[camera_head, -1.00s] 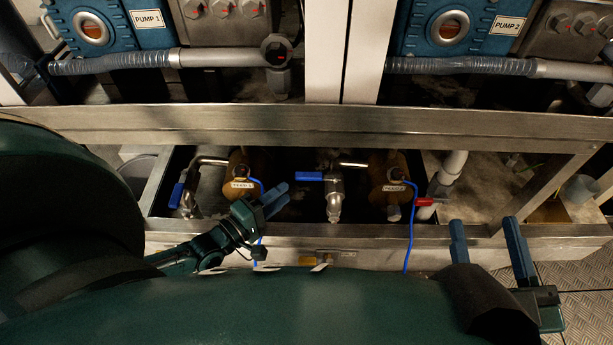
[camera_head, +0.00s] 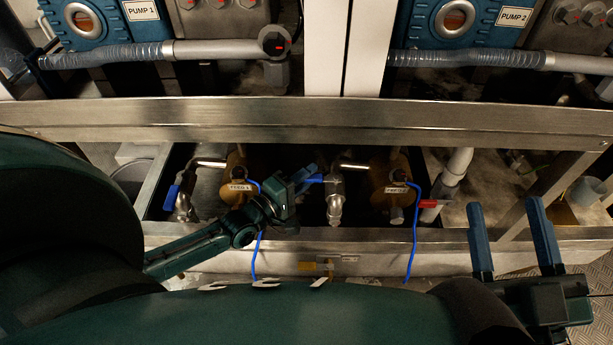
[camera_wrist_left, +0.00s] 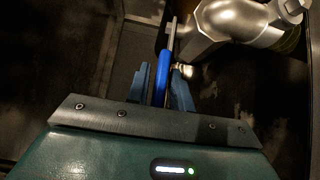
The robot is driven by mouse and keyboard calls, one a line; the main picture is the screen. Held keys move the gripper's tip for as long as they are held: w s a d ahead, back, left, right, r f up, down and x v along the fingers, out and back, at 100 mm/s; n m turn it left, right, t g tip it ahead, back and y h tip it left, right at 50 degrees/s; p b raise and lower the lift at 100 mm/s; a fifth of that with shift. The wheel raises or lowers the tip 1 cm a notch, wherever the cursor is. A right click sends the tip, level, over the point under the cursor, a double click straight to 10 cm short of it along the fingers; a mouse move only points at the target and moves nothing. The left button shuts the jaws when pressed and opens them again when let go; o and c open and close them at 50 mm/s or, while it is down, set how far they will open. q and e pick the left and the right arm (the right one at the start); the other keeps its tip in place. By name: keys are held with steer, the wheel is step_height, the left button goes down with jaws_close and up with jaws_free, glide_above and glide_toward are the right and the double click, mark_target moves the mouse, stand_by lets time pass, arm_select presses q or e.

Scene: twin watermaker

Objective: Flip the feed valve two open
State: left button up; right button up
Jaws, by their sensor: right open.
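The middle valve (camera_head: 335,195) is a metal body joined by a short pipe to the right-hand brown housing (camera_head: 388,175). Its blue lever (camera_head: 314,179) points left in the head view. My left gripper (camera_head: 308,178) is at the lever's free end. In the left wrist view the blue lever (camera_wrist_left: 162,80) lies between my left gripper's two fingers (camera_wrist_left: 162,88), with little room on either side; contact is unclear. The valve body (camera_wrist_left: 238,22) is at the upper right there. My right gripper (camera_head: 512,235) is open and empty at the lower right.
Another valve with a blue lever (camera_head: 171,197) is at the left, and a red handle (camera_head: 431,204) at the right. A metal rail (camera_head: 320,120) crosses above the recess. Blue tubes (camera_head: 413,235) hang over its front edge. Two pumps stand at the back.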

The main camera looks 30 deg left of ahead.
arm_select(q)
jaws_close()
stand_by(0.5)
